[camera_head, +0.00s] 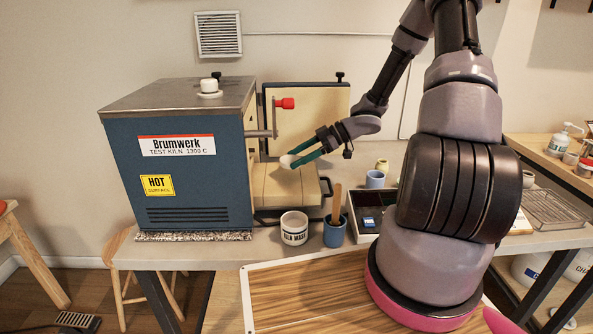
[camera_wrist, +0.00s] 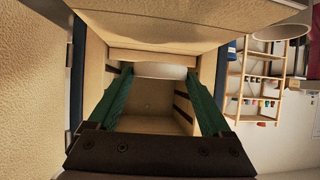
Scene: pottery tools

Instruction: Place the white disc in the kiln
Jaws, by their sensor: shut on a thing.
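The white disc (camera_head: 288,161) is pinched between the green fingertips of my gripper (camera_head: 294,158). In the wrist view the disc (camera_wrist: 160,70) is seen nearly edge-on, between the ends of the two fingers, with the kiln's pale chamber (camera_wrist: 150,105) behind it. The blue kiln (camera_head: 180,180) stands at the left of the bench, its open side to the right. Its pale door (camera_head: 308,125) is swung open at the back. My gripper comes from the right, in front of the opening. How deep the disc is relative to the opening is hard to tell.
A pale brick-like slab (camera_head: 283,190) with a dark handle lies below the disc. A white labelled cup (camera_head: 294,228) and a blue pot (camera_head: 334,234) with a wooden stick stand in front.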

